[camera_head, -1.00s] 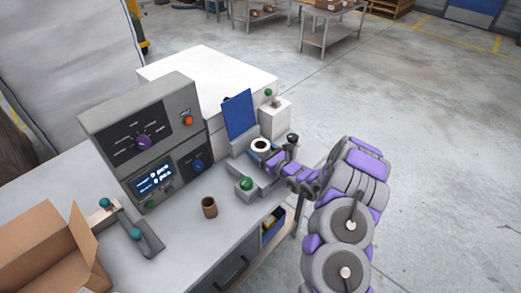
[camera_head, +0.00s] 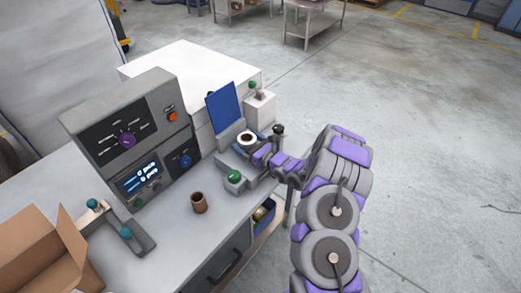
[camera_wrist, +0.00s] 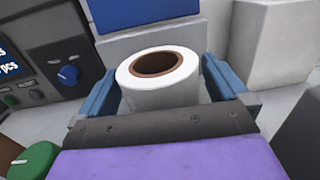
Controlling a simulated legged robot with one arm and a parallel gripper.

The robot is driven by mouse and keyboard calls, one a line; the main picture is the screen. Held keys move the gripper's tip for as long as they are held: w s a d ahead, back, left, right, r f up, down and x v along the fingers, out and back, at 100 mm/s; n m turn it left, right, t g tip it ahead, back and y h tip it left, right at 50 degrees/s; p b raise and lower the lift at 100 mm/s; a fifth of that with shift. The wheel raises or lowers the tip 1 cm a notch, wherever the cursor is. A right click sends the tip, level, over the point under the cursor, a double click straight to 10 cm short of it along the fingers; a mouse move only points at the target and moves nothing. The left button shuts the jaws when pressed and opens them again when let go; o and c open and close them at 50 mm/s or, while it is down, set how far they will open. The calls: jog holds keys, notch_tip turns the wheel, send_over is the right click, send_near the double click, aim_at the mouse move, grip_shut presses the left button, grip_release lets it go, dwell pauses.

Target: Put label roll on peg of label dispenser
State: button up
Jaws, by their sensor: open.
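The label roll (camera_head: 248,138), white with a brown core, stands with its core facing up, in front of an upright blue panel (camera_head: 224,107) on a grey fixture; I take this to be the label dispenser. In the wrist view the roll (camera_wrist: 160,77) lies between the two blue fingers of my gripper (camera_wrist: 160,90), one on each side. My gripper (camera_head: 254,148) is open around the roll. The core's inside is dark, and I cannot tell whether a peg is in it. The roll's underside is hidden.
A green knob (camera_head: 234,176) and a dark ball-topped post (camera_head: 278,130) stand close to my gripper. A grey control console (camera_head: 130,130), brown cup (camera_head: 199,203) and open cardboard box (camera_head: 45,250) share the bench. The floor at right is clear.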

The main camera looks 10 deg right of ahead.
jog(key=shift+s+a+f, duration=0.4)
jog(key=shift+a+f, duration=0.05)
jog(key=shift+f, duration=0.05)
jog(key=w+d+r+p+v, duration=0.1)
jog(key=p+v, duration=0.2)
jog(key=v, duration=0.9)
jog(key=s+a+r+n+g+y, duration=0.2)
jog(key=a+r+n+g+y, duration=0.15)
jog(key=a+r, duration=0.3)
jog(key=s+a+r+n+g+y, duration=0.2)
jog(key=s+a+r+n+y, duration=0.1)
jog(key=a+r+n, duration=0.3)
jog(key=s+a+r+n+g, duration=0.8)
jog(key=s+a+n+g, duration=0.15)
jog(key=s, duration=0.25)
jog(key=s+n+g+h, duration=0.5)
jog(key=s+n+h, duration=0.2)
jog(key=s, duration=0.9)
jog(key=s+d+n+t+h, duration=0.3)
jog(key=s+d+h, duration=0.6)
jog(key=d, duration=0.6)
jog(key=shift+s+r+n, duration=0.3)
jog(key=shift+s+r, duration=0.05)
jog(key=shift+s, duration=0.05)
